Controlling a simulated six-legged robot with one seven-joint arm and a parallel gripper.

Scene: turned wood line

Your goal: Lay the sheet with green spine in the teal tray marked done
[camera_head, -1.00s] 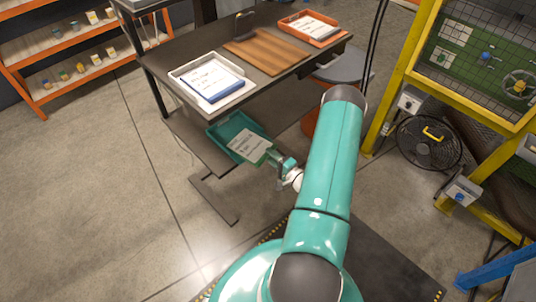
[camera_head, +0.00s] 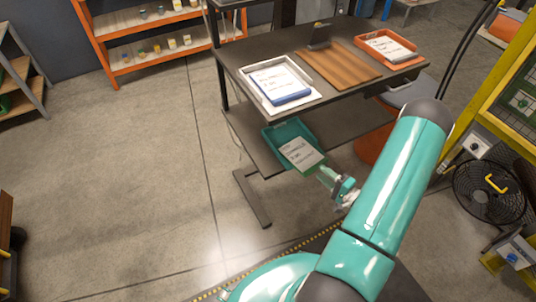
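The sheet with green spine (camera_head: 300,151) is white with handwritten lines. Its green edge faces my gripper. It lies over the near part of the teal tray (camera_head: 270,138) and hides much of the tray's inside; I cannot tell whether it rests on the bottom. The tray is on the low shelf under the dark table, and no "done" mark is readable. My gripper (camera_head: 325,173) is at the green-edged end of the sheet and looks shut on it, though the fingertips are small in this view.
On the table above are a white tray (camera_head: 256,83) with a blue-edged sheet (camera_head: 284,86), a brown wooden board (camera_head: 337,67) and an orange tray (camera_head: 366,44) with papers. The tabletop overhangs the low shelf (camera_head: 247,128). A black fan (camera_head: 484,192) stands right.

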